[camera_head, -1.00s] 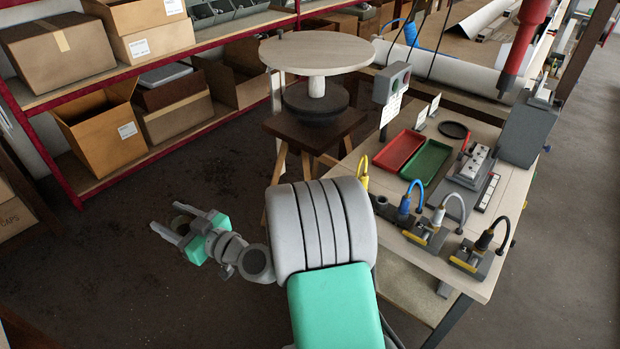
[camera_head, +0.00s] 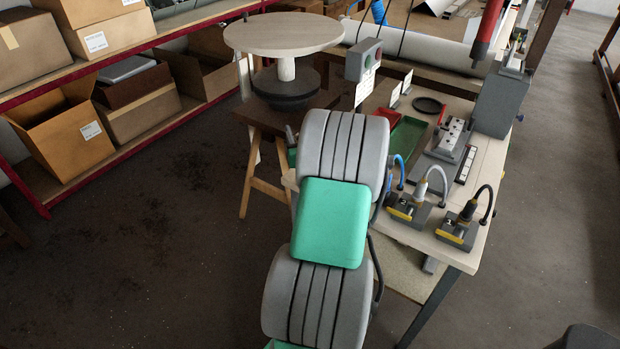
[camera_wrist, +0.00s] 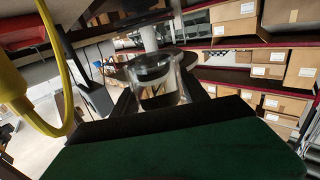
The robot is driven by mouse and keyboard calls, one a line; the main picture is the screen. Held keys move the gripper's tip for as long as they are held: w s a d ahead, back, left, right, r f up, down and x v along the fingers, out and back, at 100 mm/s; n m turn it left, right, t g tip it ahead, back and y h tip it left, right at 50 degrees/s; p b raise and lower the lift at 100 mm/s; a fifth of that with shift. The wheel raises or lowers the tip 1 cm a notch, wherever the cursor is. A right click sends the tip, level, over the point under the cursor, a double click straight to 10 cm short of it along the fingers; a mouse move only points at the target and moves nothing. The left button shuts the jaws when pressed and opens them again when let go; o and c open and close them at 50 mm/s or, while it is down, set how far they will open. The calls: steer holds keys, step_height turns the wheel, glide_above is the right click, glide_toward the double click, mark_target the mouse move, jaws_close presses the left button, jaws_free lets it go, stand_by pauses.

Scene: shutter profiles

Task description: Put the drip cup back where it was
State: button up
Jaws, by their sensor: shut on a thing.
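The drip cup (camera_wrist: 160,92) is a clear, glass-like cup with a dark band near its rim, seen in the wrist view. My gripper (camera_wrist: 158,84) is shut on it, with a dark finger on each side. In the head view my arm hides the cup and most of my gripper; only a small grey and green part shows left of the upper arm link, in front of the turntable stand. What lies directly under the cup cannot be seen.
A workbench (camera_head: 487,160) holds a red tray (camera_head: 386,114), a green tray (camera_head: 406,137), a black ring (camera_head: 429,106) and hosed connectors. A yellow hose (camera_wrist: 68,105) is close at the left in the wrist view. A round-topped turntable (camera_head: 284,34) stands left of the bench.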

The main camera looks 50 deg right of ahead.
steer(key=shift+h, duration=0.3)
steer(key=f, duration=0.3)
steer(key=d+f+b, duration=0.1)
steer(key=f, duration=0.2)
steer(key=s+f, duration=0.1)
steer(key=f, duration=0.3)
steer(key=shift+s+d, duration=0.1)
steer(key=shift+d, duration=0.3)
steer(key=shift+f+b, duration=0.2)
steer(key=shift+b, duration=0.25)
steer(key=o, duration=1.5)
steer(key=shift+r, duration=0.1)
